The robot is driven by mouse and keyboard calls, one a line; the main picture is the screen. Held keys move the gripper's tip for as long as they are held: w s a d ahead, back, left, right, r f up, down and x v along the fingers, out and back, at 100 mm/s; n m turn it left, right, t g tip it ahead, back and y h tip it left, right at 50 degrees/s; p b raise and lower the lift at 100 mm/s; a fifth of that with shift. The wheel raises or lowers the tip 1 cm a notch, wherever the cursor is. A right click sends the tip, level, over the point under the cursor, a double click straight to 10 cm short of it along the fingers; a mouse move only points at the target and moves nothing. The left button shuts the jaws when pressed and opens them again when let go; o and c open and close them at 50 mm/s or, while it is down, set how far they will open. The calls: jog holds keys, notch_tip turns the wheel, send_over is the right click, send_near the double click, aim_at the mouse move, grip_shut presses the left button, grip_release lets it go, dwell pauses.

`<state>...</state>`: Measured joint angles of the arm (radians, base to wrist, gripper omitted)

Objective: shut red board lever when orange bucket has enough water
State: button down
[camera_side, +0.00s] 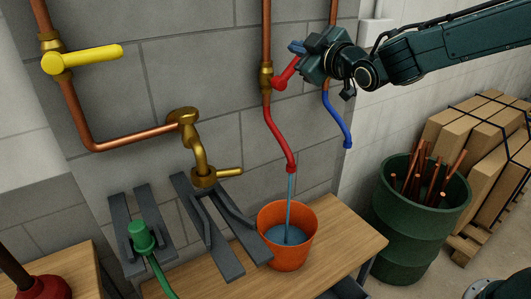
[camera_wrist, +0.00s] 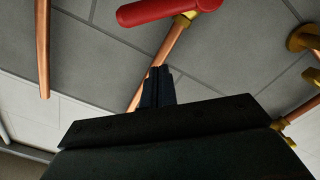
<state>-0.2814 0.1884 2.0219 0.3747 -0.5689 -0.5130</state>
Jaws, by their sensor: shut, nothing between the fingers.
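The red lever (camera_side: 285,76) is on the brass valve (camera_side: 266,76) of a copper pipe and slants up to the right. Water runs from the red spout (camera_side: 281,140) into the orange bucket (camera_side: 287,258). Blue water shows inside, below the rim; its exact depth is hard to judge. My gripper (camera_side: 296,47) is shut and empty, close to the upper end of the red lever; contact cannot be told. In the wrist view, my shut fingers (camera_wrist: 158,72) point toward the wall, with the red lever (camera_wrist: 160,10) beyond them at the top edge.
The bucket stands on a wooden bench (camera_side: 345,235). A blue spout (camera_side: 338,122) hangs to the right of the red one. A yellow lever (camera_side: 85,58) and a brass tap (camera_side: 200,160) are at left. A green barrel (camera_side: 405,245) with copper pipes stands at right.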

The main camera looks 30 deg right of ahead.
aim_at(292, 69)
jog(key=shift+w+d+f, duration=1.35)
jog(key=shift+w+f, duration=0.1)
jog(key=shift+f, duration=0.05)
jog(key=shift+d+f+m, duration=0.25)
jog(key=shift+d+m, duration=0.2)
jog(key=shift+m, duration=0.25)
jog(key=shift+d+f+m+y, duration=0.1)
jog(key=shift+d+f+m, duration=0.5)
jog(key=shift+m, duration=0.35)
jog(key=shift+d+f+m+y, duration=0.1)
jog(key=shift+d+f+m, duration=0.25)
jog(key=shift+f+m, duration=0.45)
jog(key=shift+d+f+m+y, duration=0.1)
jog(key=shift+d+f+m, duration=0.4)
jog(key=shift+m, duration=0.55)
jog(key=shift+r, duration=0.1)
